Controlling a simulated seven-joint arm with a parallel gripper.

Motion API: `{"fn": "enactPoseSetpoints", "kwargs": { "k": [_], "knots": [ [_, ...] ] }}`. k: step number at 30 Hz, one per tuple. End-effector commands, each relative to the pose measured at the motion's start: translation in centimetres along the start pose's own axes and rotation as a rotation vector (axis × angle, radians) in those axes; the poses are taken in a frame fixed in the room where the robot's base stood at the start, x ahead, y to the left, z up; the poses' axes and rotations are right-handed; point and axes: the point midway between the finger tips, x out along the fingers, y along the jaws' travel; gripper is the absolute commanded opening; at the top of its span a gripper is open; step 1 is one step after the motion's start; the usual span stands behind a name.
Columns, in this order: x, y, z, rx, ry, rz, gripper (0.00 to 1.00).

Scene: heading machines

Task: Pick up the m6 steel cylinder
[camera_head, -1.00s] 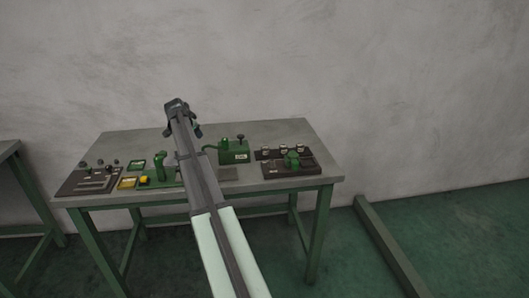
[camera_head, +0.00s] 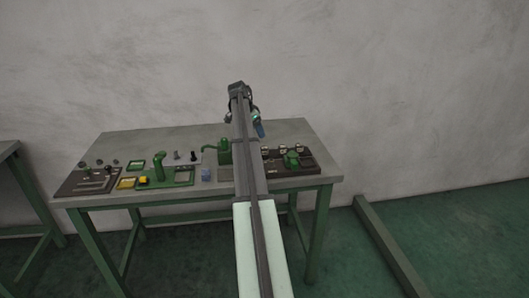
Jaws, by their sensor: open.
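I cannot tell which thing is the m6 steel cylinder. Small greyish upright pieces (camera_head: 193,156) stand on the bench behind the green hand-lever device (camera_head: 160,167). Several small round metal pieces (camera_head: 303,149) sit along the back of a dark tray (camera_head: 311,168) at the bench's right. My gripper (camera_head: 260,131) hangs from the arm's far end, above the back right of the bench and apart from the pieces. It is small here; its jaws are open and I see nothing held.
The green-legged bench (camera_head: 290,131) has clear grey top at the back. A green box device (camera_head: 224,152) is partly behind my arm. A small blue item (camera_head: 206,174) lies near the front edge. A dark plate (camera_head: 85,182) with metal parts is at the left. The wall is behind.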

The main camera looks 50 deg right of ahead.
Motion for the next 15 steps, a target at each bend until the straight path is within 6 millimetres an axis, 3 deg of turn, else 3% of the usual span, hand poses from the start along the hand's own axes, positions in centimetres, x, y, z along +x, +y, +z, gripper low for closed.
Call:
{"fn": "enactPoseSetpoints", "kwargs": {
  "k": [6,15],
  "knots": [
    [3.9,0.0,0.0,0.0,-0.001,0.002,0.72],
    [5.7,0.1,0.0,0.0,0.0,0.0,0.72]
  ]
}}
